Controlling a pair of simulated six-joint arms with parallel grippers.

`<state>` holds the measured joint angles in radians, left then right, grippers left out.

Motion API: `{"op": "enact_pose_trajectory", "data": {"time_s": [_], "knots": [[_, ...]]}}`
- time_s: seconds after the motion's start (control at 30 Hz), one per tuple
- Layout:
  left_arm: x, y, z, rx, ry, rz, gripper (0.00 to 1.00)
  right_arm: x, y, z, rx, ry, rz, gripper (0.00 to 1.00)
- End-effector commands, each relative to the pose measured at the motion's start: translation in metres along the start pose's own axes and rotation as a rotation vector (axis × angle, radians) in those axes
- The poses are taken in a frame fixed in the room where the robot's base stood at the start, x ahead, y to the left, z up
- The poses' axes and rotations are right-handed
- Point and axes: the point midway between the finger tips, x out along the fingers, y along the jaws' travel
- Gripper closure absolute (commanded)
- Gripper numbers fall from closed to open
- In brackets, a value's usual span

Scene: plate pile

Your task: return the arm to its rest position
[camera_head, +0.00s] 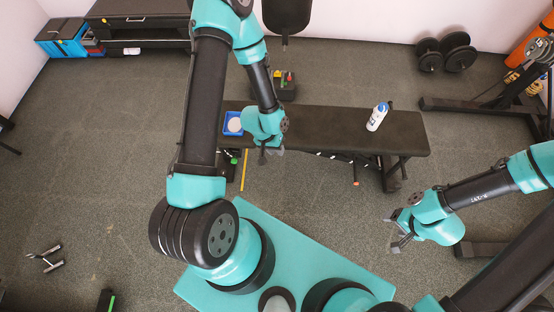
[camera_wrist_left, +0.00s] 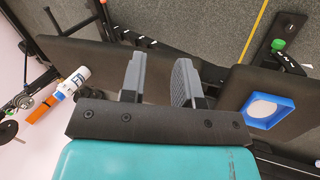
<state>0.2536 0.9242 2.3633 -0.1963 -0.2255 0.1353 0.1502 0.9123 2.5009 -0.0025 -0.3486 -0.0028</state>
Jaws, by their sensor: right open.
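My left gripper (camera_head: 270,153) hangs by the near edge of the black bench, just right of the blue tray. In the left wrist view its two grey fingers (camera_wrist_left: 159,80) stand apart with nothing between them. My right gripper (camera_head: 397,234) is open and empty above the floor, right of the teal mat. The blue tray (camera_head: 226,131) lies on the bench's left end with a white plate (camera_head: 235,124) in it. Both also show in the left wrist view, the tray (camera_wrist_left: 262,123) around the plate (camera_wrist_left: 262,110).
The black bench (camera_head: 330,128) carries a white bottle (camera_head: 377,117) toward its right end. Dumbbells (camera_head: 445,50) and a black rack (camera_head: 470,105) stand at the right. The floor at left is mostly clear.

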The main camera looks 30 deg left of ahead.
Motion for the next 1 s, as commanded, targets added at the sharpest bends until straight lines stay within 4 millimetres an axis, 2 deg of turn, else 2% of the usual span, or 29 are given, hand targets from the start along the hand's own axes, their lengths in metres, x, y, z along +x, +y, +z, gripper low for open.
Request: {"op": "enact_pose_trajectory", "data": {"time_s": [0.03, 0.1, 0.23, 1.0], "knots": [[-0.004, 0.014, 0.019, 0.02, -0.005, -0.005, 0.71, 0.0, 0.0, 0.0, 0.0, 0.0, 0.0, 0.3], [-0.009, 0.025, 0.038, 0.038, -0.005, -0.017, 0.71, 0.0, 0.0, 0.0, 0.0, 0.0, 0.0, 0.3], [-0.014, 0.032, 0.054, 0.053, -0.002, -0.034, 0.71, 0.0, 0.0, 0.0, 0.0, 0.0, 0.0, 0.3], [-0.014, 0.031, 0.055, 0.053, -0.001, -0.035, 0.71, 0.0, 0.0, 0.0, 0.0, 0.0, 0.0, 0.3]]}}
